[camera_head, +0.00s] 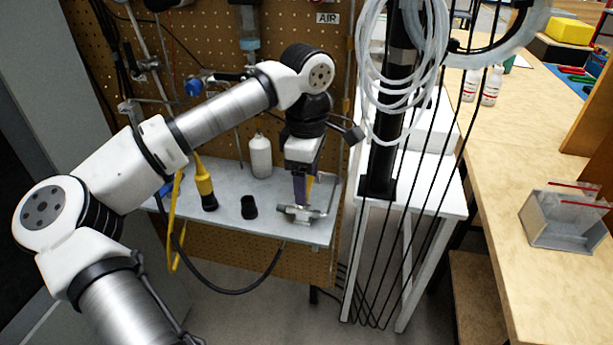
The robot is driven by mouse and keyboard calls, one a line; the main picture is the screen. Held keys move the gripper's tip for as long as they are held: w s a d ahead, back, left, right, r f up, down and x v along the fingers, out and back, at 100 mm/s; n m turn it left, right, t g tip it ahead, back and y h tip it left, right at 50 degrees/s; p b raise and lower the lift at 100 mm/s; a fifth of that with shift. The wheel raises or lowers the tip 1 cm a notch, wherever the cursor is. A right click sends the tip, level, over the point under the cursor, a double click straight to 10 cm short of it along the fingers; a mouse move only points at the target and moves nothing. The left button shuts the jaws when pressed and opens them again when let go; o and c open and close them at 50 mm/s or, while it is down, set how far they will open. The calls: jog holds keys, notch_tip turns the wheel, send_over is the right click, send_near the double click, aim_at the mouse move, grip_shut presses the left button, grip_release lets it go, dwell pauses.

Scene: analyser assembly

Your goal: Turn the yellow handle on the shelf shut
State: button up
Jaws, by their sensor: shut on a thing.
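The yellow handle (309,184) stands on a small metal valve (299,213) near the right front end of the grey shelf (228,214). My gripper (303,183) points down over the valve and is shut on the handle. The fingers hide most of the handle, and only a narrow strip of yellow shows beside them. How far the handle is turned cannot be told from this view.
A white bottle (260,157), a black cup (249,207) and a yellow-and-black tool (204,186) stand on the shelf left of my gripper. Behind is a pegboard (215,60). A black post (384,150) with coiled tubing and hanging cables stands close on the right.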

jog(key=o, duration=1)
jog(key=shift+r, duration=0.1)
notch_tip(320, 180, up, 14)
